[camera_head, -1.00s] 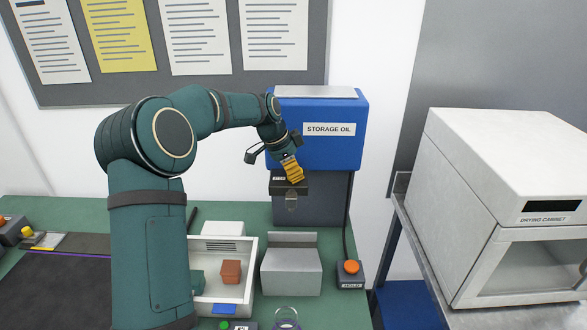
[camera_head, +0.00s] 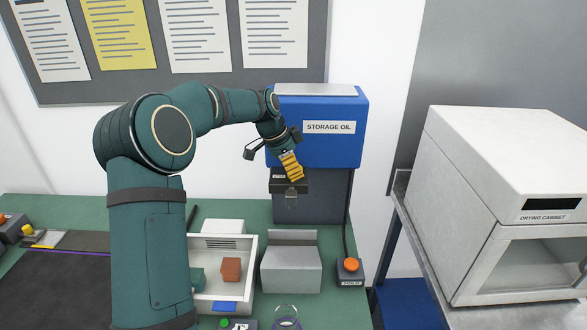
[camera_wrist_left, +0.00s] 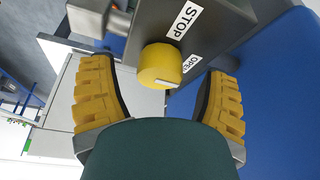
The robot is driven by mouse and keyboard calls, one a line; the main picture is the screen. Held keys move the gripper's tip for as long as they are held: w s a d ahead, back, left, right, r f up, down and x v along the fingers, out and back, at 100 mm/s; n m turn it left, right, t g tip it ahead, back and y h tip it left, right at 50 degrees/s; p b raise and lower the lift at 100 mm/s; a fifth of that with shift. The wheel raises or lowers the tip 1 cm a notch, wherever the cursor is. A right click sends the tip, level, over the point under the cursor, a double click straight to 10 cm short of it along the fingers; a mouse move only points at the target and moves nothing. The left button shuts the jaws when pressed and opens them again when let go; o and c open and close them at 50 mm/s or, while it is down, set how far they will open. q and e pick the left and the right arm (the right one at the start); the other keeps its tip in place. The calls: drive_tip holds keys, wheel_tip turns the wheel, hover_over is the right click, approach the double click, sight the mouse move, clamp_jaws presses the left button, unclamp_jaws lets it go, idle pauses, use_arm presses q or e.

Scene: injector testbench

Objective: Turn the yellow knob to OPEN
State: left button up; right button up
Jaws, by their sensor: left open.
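The yellow knob (camera_wrist_left: 161,64) sits on a dark grey block in the left wrist view. Its white mark shows near its lower right edge. A STOP label (camera_wrist_left: 184,22) and an OPEN label (camera_wrist_left: 192,63) are beside it on the block. My left gripper (camera_wrist_left: 157,80) is open, with one ridged yellow finger on each side of the knob and visible gaps between. In the head view, the left gripper (camera_head: 293,170) is at the dark block under the blue STORAGE OIL tank (camera_head: 318,145), and it hides the knob. My right gripper is not in view.
Below the dispenser stand a grey metal block (camera_head: 291,270) and a white tray (camera_head: 247,285) holding a reddish-brown block (camera_head: 231,270). An orange button (camera_head: 351,265) is to the right. A drying cabinet (camera_head: 500,200) stands on a separate bench at the right.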

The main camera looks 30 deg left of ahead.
use_arm(q)
drive_tip(key=v, duration=1.1)
drive_tip(key=shift+r, duration=0.2)
drive_tip(key=shift+s+a, duration=0.1)
drive_tip(key=shift+a, duration=0.05)
